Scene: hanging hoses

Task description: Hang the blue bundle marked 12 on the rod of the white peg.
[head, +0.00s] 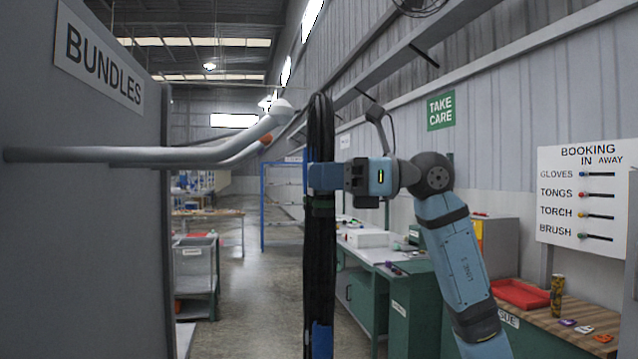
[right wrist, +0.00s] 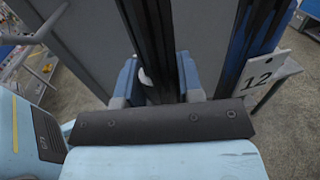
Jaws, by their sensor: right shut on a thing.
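A hose bundle (head: 320,130), mostly black with blue parts, hangs upright from my right gripper (head: 322,178). The gripper is shut on it below its top loop, and it also shows in the right wrist view (right wrist: 160,82). A tag marked 12 (right wrist: 262,72) hangs beside the bundle in the right wrist view. The white peg (head: 150,155) sticks out of the grey panel at left, and its rod bends up to a pale round tip. The bundle's top stands just right of that tip in the picture, apart from it; the depth between them is unclear. My left gripper is not in view.
A second peg with an orange tip (head: 266,140) shows just behind the white one. The grey panel (head: 90,250) with a BUNDLES sign (head: 103,68) fills the left. A green bench (head: 365,295) and a wooden-topped table (head: 575,325) stand at right.

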